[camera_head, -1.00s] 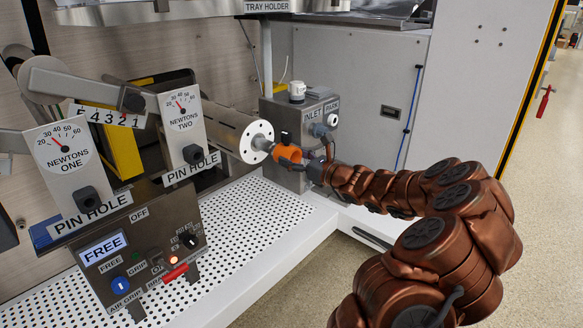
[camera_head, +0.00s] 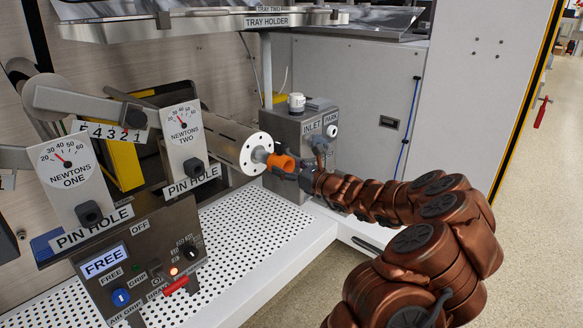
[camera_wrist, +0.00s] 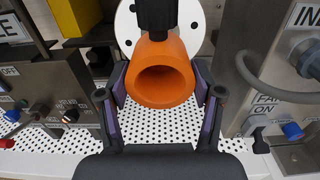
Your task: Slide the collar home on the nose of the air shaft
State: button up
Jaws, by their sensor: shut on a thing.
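The orange collar (camera_head: 283,163) is at the end of the silver air shaft (camera_head: 232,140), in front of its white round flange (camera_head: 256,150). The metal nose (camera_head: 261,156) shows between flange and collar; I cannot tell how far the collar is around it. My gripper (camera_head: 292,168) is shut on the collar from the right. In the wrist view the collar (camera_wrist: 160,70) sits between the two fingers of my gripper (camera_wrist: 161,88), its dark bore facing me. A dark upright piece (camera_wrist: 155,17) stands at its top. The flange (camera_wrist: 128,28) is behind; the nose is hidden there.
A grey valve box (camera_head: 300,130) marked INLET and PARK stands close right of the collar. The control panel (camera_head: 140,260) reading FREE and two NEWTONS dials stand left. The perforated deck (camera_head: 240,225) below is clear. A tray holder (camera_head: 270,20) hangs above.

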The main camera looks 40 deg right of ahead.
aim_at(271, 160)
jog(key=shift+p+x, duration=0.4)
jog(key=shift+x, duration=1.1)
jog(key=shift+p, duration=1.25)
dwell(0.8)
jog(key=shift+p+x, duration=0.7)
jog(key=shift+x, duration=1.25)
jog(key=o, duration=1.8)
jog(key=shift+c, duration=0.2)
jog(key=v, duration=1.2)
